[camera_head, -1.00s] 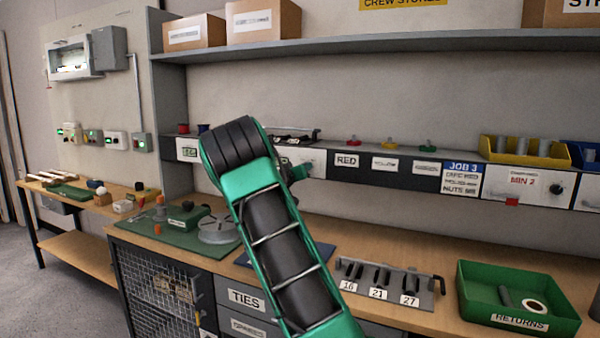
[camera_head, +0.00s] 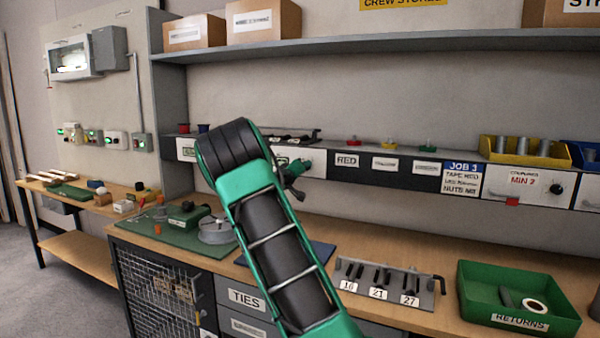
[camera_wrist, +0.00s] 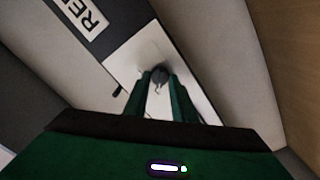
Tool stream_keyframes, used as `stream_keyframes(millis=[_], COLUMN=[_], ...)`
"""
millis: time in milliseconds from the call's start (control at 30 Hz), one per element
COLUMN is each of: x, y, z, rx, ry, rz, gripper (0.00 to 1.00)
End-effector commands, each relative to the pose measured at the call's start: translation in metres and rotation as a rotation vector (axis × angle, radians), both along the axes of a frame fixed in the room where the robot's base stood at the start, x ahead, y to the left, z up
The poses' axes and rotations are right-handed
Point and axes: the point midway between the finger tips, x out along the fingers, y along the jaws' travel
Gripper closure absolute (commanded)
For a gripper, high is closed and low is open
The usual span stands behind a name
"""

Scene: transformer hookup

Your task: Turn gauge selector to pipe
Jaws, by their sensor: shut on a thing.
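The gauge selector is a dark round knob (camera_wrist: 159,75) on a white panel (camera_wrist: 135,50) in the wrist view. My gripper (camera_wrist: 160,88) is shut on this knob, with its two green fingers on either side of it. In the head view the white panel (camera_head: 316,163) sits on the front of the shelf strip, left of the RED label. The end of my gripper (camera_head: 296,180) shows there partly behind my own arm. The arm hides the knob and most of the panel's markings, so I cannot read where the selector points.
The RED label (camera_head: 347,160) is beside the panel. Below on the bench are a rack numbered 16, 21 and 27 (camera_head: 352,269) and a green RETURNS tray (camera_head: 475,310). A yellow bin (camera_head: 492,158) stands at the right on the shelf.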

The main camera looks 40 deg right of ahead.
Motion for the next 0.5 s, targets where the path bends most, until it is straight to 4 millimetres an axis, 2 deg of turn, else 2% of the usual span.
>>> stream_keyframes(millis=[200, 233, 300, 500], x=[0.0046, 0.0047, 0.0043, 0.0023], y=[0.0028, 0.0028, 0.0026, 0.0015], z=[0.0017, 0.0017, 0.0015, 0.0008], rx=[-0.001, -0.001, -0.002, 0.0], ry=[-0.006, -0.006, -0.005, -0.003], rz=[0.011, 0.011, 0.009, 0.006], gripper=[0.99, 0.72, 0.59, 0.59])
